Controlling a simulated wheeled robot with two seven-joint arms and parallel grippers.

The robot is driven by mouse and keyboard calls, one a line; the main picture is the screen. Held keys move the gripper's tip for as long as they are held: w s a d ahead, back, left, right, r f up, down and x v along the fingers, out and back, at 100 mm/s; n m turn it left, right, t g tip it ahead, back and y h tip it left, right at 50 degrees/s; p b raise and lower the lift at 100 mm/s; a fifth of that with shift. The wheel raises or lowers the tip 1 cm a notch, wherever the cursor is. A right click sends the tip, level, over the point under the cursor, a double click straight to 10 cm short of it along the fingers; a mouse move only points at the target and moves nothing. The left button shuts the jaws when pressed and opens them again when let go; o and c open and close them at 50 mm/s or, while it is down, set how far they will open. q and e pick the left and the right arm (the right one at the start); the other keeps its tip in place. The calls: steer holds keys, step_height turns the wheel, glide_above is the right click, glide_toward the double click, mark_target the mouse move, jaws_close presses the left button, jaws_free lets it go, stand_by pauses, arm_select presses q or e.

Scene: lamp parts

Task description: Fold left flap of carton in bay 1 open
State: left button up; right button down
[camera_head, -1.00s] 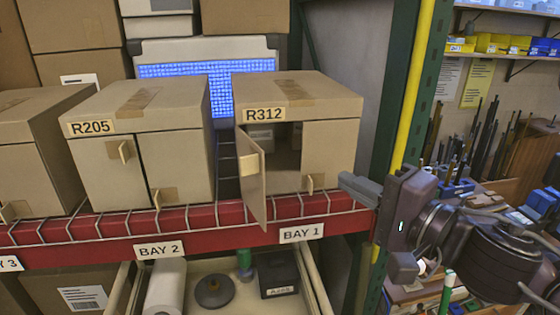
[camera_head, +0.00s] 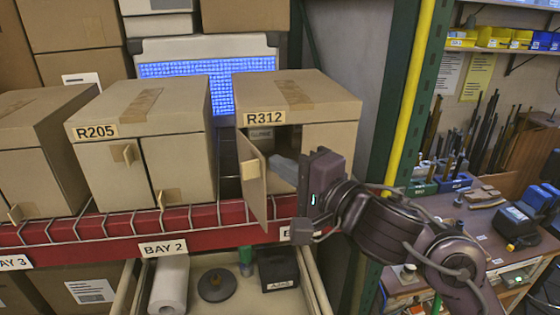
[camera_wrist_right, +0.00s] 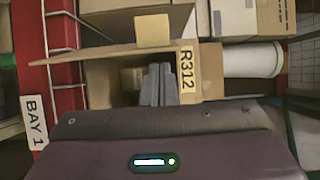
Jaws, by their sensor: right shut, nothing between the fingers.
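The carton marked R312 (camera_head: 312,90) stands on the shelf at bay 1, its front opening partly showing. Its left flap (camera_head: 254,195) is partly open and sticks out toward me from the left edge, with a small tab (camera_head: 250,169) on it. My right gripper (camera_head: 283,166) is shut and empty, in front of the opening, pointing left on the flap's inner side. In the right wrist view the shut fingers (camera_wrist_right: 158,85) lie below the edge-on flap (camera_wrist_right: 110,53); I cannot tell whether they touch. My gripper hides much of the right flap. My left gripper is not in view.
Carton R205 (camera_head: 140,110) stands to the left, across a narrow gap. A red shelf beam (camera_head: 95,228) with a wire rail runs below the cartons. A green post with a yellow pole (camera_head: 410,90) rises at right. An open drawer (camera_head: 225,265) lies below.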

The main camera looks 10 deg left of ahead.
steer(key=shift+s+a, duration=0.3)
steer(key=shift+w, duration=0.1)
